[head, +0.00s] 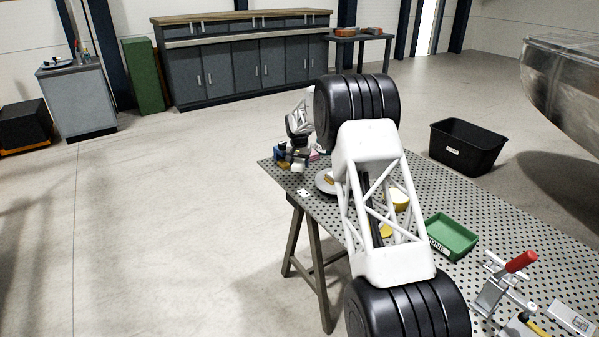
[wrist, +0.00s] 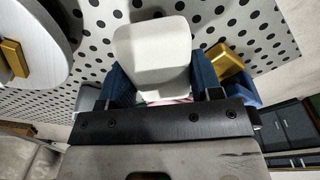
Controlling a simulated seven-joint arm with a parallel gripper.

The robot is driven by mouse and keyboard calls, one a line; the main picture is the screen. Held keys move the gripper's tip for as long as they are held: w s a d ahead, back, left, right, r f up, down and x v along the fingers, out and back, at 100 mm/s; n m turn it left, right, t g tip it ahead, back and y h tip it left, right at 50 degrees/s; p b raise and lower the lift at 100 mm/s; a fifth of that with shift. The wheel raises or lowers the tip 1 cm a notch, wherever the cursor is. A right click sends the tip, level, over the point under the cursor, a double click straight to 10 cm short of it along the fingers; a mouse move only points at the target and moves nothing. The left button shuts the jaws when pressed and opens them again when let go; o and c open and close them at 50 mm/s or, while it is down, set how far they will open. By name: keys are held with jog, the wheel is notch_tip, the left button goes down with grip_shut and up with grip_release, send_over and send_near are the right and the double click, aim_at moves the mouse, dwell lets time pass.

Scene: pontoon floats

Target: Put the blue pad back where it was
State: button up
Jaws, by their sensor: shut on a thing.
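My gripper (head: 298,136) is low over the far left end of the perforated table. In the wrist view it (wrist: 160,90) is shut on a pale rounded block (wrist: 152,55). Blue textured pieces (wrist: 204,75) show at both sides of this block. I cannot tell whether they are finger faces or part of the blue pad. A strip of pink shows below the block. The block's underside is hidden, and I cannot tell whether it touches the table.
A small blue bin (wrist: 243,92) with a gold block (wrist: 222,62) is close at the right in the wrist view. A round grey plate (wrist: 35,35) with another gold block is at the left. A green tray (head: 452,236) and a red-handled clamp (head: 505,275) are on the table (head: 500,222).

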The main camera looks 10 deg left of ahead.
aim_at(299, 176)
jog(key=shift+f, duration=0.25)
jog(key=shift+f, duration=1.9)
jog(key=shift+f, duration=0.1)
jog(key=o, duration=0.8)
jog(key=shift+s+r, duration=0.25)
jog(key=shift+r, duration=1.8)
jog(key=shift+s+r, duration=0.2)
jog(key=shift+r, duration=1.8)
jog(key=shift+s+r, duration=0.25)
jog(key=shift+r, duration=1.8)
